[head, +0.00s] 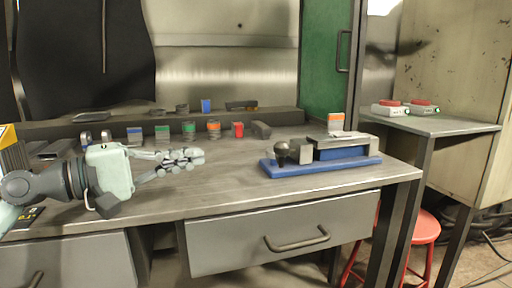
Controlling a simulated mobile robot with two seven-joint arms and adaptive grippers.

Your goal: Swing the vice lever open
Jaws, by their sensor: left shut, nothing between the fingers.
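The vice (345,142) stands on a blue base (320,168) at the right end of the grey workbench. A dark round knob (281,149), which looks like part of its lever, sticks up at the left end of the base. My left gripper (199,157) is shut and empty above the bench, to the left of the vice and apart from it, with its fingers pointing right. My right gripper is not in view.
Several small coloured blocks, among them a red one (238,129), stand along the back of the bench (230,190). An orange and white item (336,122) is at the vice's back. The bench between my left gripper and the vice is clear. A red stool (424,228) stands at right.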

